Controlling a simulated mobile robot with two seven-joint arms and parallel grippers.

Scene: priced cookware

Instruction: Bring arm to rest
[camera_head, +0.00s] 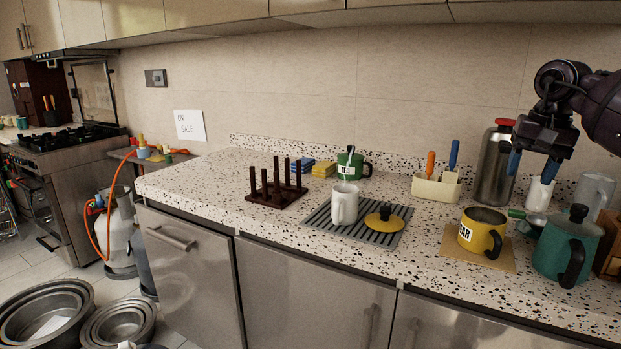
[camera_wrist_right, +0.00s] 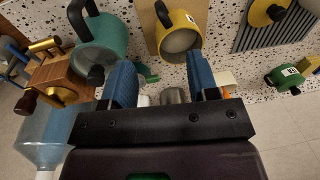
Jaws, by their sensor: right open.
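My right gripper (camera_head: 532,164) hangs in the air above the right part of the speckled counter (camera_head: 410,248). Its blue fingers are apart with nothing between them. They also show spread in the right wrist view (camera_wrist_right: 161,82). Below and in front of it are a yellow mug (camera_head: 480,230) with a label, on a tan board (camera_head: 502,262), and a teal pot (camera_head: 560,250) with a black handle. The yellow mug stands upright and apart from the gripper; it also shows in the wrist view (camera_wrist_right: 180,40). My left gripper is not in view.
A steel flask (camera_head: 494,168) and a white cup (camera_head: 540,193) stand close below the gripper. A utensil holder (camera_head: 436,188), a white mug (camera_head: 344,205) and a yellow lid (camera_head: 384,219) on a striped mat (camera_head: 322,218), and a dark peg rack (camera_head: 276,192) are farther left. Air above the counter's middle is free.

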